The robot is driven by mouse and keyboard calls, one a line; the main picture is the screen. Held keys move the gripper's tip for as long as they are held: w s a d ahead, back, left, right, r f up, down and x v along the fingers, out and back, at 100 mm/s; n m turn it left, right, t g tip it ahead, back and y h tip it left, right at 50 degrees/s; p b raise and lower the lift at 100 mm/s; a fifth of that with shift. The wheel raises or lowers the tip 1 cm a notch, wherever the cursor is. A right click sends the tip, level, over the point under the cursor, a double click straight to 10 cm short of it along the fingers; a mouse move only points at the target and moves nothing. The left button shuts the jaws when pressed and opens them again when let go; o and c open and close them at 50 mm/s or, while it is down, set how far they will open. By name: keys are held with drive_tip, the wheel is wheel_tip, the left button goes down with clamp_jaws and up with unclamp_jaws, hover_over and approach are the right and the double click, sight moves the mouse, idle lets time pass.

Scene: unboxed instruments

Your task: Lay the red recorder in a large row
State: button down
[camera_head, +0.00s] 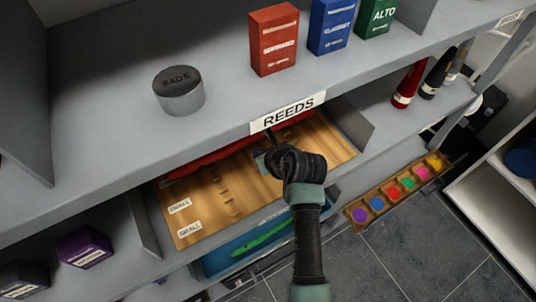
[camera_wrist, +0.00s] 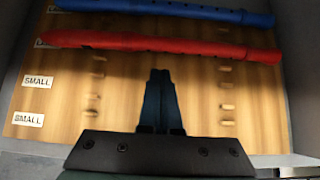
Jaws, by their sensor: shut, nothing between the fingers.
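The red recorder (camera_wrist: 165,44) lies lengthwise across the wooden board (camera_wrist: 60,110) in the wrist view, along the second row from the top. That row's label (camera_wrist: 41,43) is partly covered and seems to begin with "LA". A blue recorder (camera_wrist: 170,8) lies in the row above. The two nearer rows, labelled SMALL (camera_wrist: 37,82), are empty. My gripper (camera_wrist: 160,73) is shut and empty, its tips below the red recorder in the picture and apart from it. In the head view the red recorder (camera_head: 215,157) is partly hidden by the shelf above, and my gripper (camera_head: 262,162) is over the board.
The shelf edge with the REEDS sign (camera_head: 288,112) overhangs the board. A blue bin (camera_head: 215,262) with a green recorder (camera_head: 262,236) is below. A tray of coloured pots (camera_head: 352,214) is at right. A round PADS tin (camera_head: 179,92) and reed boxes (camera_head: 274,40) stand on top.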

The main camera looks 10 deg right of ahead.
drive_tip(key=v, duration=0.5)
drive_tip(key=shift+r, duration=0.1)
